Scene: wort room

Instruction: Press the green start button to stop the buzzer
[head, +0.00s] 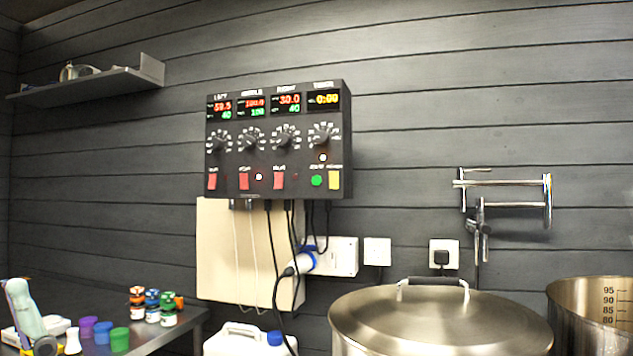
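A black control panel (278,140) hangs on the dark plank wall at upper centre in the head view. Its green start button (316,181) is round and sits at the lower right of the panel, just left of a yellow switch (334,180). The timer display (324,100) at the top right shows yellow digits that read like 0:00. A small light (323,158) glows below the right-hand knob. Nothing covers the button. My gripper is not in the picture.
Below the panel hang black cables, a beige board (222,250) and a blue plug (301,262). A large lidded steel pot (440,325) and an open pot (590,318) stand at lower right. A table (160,338) with small coloured containers is at lower left.

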